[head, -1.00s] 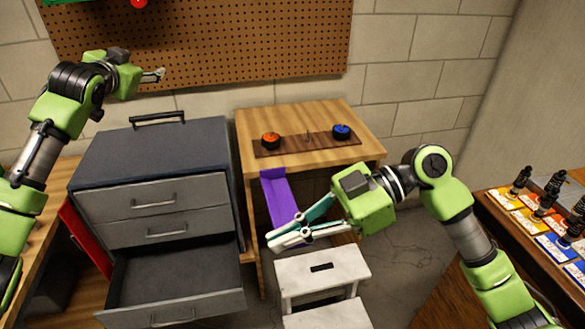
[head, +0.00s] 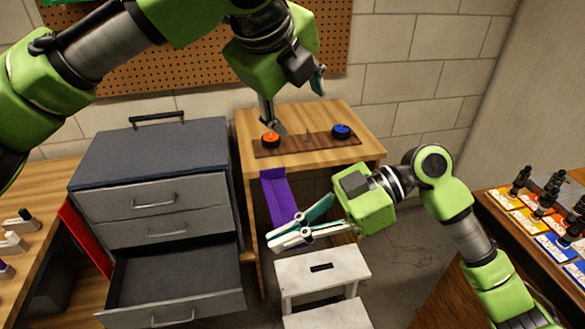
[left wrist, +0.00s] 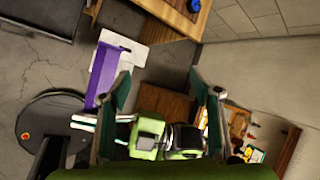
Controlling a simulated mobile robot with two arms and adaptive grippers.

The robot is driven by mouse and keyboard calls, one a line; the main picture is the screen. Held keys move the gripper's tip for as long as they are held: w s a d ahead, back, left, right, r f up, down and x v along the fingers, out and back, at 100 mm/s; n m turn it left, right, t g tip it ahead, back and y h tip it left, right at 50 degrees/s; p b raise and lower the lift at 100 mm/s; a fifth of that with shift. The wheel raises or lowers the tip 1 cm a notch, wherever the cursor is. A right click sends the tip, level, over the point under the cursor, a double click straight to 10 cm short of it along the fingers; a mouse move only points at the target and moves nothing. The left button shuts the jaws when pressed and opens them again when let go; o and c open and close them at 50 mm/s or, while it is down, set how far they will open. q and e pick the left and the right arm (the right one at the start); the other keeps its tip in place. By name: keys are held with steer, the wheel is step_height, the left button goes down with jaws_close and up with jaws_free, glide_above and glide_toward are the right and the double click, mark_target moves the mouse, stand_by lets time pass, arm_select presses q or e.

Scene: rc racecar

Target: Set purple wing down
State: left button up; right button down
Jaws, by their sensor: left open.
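The purple wing (head: 278,192) is a long flat piece in front of the wooden table. Its lower end meets the fingers of my right gripper (head: 288,230), which appear shut on it; the exact contact is partly hidden. The wing also shows in the left wrist view (left wrist: 104,72), reaching away from my right gripper (left wrist: 84,122). My left gripper (head: 299,112) is open and empty over the wooden table, one fingertip overlapping the orange round piece in the picture. Its two fingers stand wide apart in the left wrist view (left wrist: 160,80).
The wooden table (head: 350,157) carries a brown board (head: 290,148) with an orange piece (head: 270,140) and a blue piece (head: 341,131). A white step stool (head: 345,262) stands below. A grey drawer cabinet (head: 155,160) at left has its bottom drawer open.

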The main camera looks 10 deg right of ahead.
mark_target(285, 206)
arm_select(q)
steer(key=s+a+f+m+g+y, duration=0.2)
steer(key=s+a+f+m+y, duration=0.15)
steer(key=s+f+m, duration=0.45)
steer(key=w+f, duration=0.1)
steer(key=f, duration=0.2)
steer(key=w+f+n, duration=0.1)
steer(key=f, duration=0.2)
steer(key=w+f+n, duration=0.1)
steer(key=f, duration=0.1)
steer(key=shift+d+f+y, duration=0.25)
steer(key=shift+f+y, duration=0.1)
steer(key=shift+f, duration=0.05)
steer(key=c, duration=1.2)
arm_select(e)
steer(key=c, duration=2.2)
jaws_free()
